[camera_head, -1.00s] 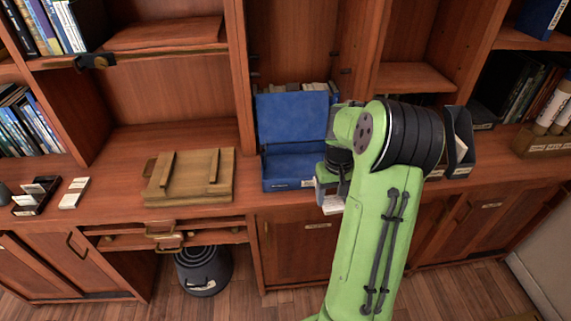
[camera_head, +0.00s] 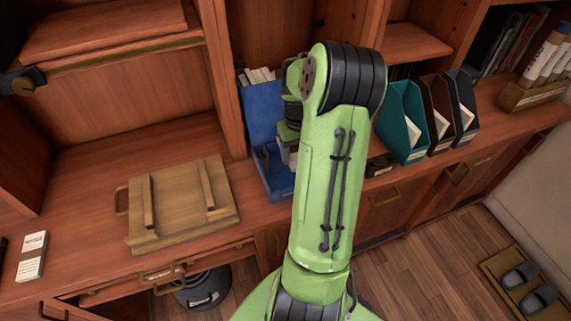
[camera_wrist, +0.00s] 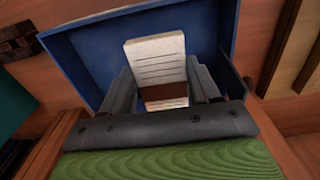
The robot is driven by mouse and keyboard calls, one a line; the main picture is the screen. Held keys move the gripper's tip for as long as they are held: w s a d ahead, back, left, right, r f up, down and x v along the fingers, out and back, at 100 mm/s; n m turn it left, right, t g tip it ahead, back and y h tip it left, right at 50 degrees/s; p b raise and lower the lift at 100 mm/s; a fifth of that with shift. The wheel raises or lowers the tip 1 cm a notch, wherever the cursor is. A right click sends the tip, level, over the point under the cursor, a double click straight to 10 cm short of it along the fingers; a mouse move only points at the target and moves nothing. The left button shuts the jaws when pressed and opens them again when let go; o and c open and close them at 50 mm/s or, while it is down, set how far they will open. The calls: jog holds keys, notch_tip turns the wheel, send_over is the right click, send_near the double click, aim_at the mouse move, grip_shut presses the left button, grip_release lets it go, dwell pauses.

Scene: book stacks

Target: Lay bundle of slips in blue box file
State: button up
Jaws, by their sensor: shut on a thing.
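The blue box file (camera_head: 264,118) stands open on the counter, its lid raised at the back; my arm hides its right part in the head view. In the wrist view the box file (camera_wrist: 85,62) lies around and beyond the fingers. My gripper (camera_wrist: 165,88) is shut on the bundle of slips (camera_wrist: 157,62), a white lined stack with a brown band, held between the two fingers. The bundle appears over the box's inside; I cannot tell whether it touches the floor of the box. In the head view my arm mostly hides the gripper and the bundle.
A wooden board with two battens (camera_head: 181,204) lies left of the box file. Teal (camera_head: 402,122), brown (camera_head: 437,112) and black (camera_head: 461,108) magazine files stand to the right. A white card stack (camera_head: 33,256) lies far left. A dark bin (camera_head: 203,290) stands below the counter.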

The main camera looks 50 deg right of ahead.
notch_tip(320, 180, down, 8)
jog(key=shift+r+b, duration=0.25)
jog(key=shift+b, duration=0.65)
jog(key=shift+r, duration=0.1)
jog(key=o, duration=0.6)
jog(key=shift+f, duration=0.2)
jog(key=o, duration=0.5)
jog(key=shift+c, duration=0.2)
jog(key=shift+r, duration=0.1)
